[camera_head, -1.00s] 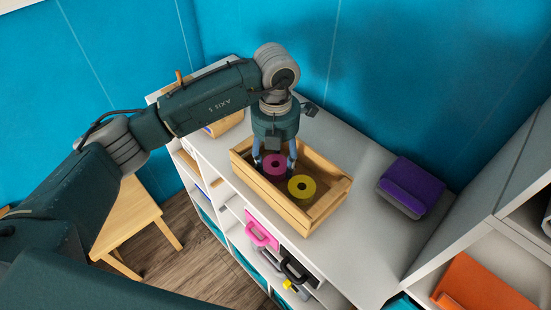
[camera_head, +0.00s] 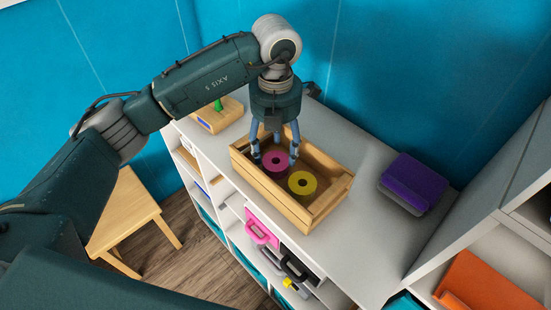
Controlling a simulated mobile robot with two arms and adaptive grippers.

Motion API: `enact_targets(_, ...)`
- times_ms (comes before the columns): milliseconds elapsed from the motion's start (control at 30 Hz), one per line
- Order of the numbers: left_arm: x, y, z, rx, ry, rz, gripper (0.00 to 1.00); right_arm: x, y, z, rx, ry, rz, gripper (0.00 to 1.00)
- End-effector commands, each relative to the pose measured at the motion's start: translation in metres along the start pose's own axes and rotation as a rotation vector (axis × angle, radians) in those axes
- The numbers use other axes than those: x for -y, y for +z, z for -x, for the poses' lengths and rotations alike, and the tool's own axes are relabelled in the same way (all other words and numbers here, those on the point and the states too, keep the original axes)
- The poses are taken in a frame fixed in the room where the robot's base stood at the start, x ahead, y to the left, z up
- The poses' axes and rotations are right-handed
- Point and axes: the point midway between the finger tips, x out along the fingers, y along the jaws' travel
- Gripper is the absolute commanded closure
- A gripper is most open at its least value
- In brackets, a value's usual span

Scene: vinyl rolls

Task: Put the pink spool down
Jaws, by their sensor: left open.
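The pink spool (camera_head: 275,160) lies flat in the left part of a wooden crate (camera_head: 265,190) on the white shelf top. A yellow spool (camera_head: 302,184) lies beside it in the same crate, to its right and nearer. My left gripper (camera_head: 275,155) is above the crate, pointing down, with its fingers spread on either side of the pink spool. The fingers are open; whether a fingertip touches the spool I cannot tell. My right gripper is not in view.
A purple box (camera_head: 414,182) stands on the shelf top at right. A smaller wooden box (camera_head: 217,116) is behind the crate at left. A wooden stool (camera_head: 125,215) is on the floor.

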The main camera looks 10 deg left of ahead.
Motion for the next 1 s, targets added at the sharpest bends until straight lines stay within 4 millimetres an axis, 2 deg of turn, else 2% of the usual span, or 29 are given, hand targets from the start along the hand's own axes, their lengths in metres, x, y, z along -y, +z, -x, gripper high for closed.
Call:
enact_targets(33,0.000,0.002,0.010,0.007,0.002,-0.002,0.41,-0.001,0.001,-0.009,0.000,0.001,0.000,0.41)
enact_targets(200,0.000,0.002,0.048,0.006,0.002,0.000,0.41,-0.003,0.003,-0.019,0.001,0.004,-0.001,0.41)
enact_targets(400,0.000,0.001,0.076,0.002,0.002,-0.001,0.41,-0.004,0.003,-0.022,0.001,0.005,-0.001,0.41)
enact_targets(567,0.000,0.000,0.084,0.001,0.001,0.000,0.41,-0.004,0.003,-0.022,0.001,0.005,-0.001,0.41)
enact_targets(1000,0.000,0.000,0.084,0.000,0.000,0.000,0.41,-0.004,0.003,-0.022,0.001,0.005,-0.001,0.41)
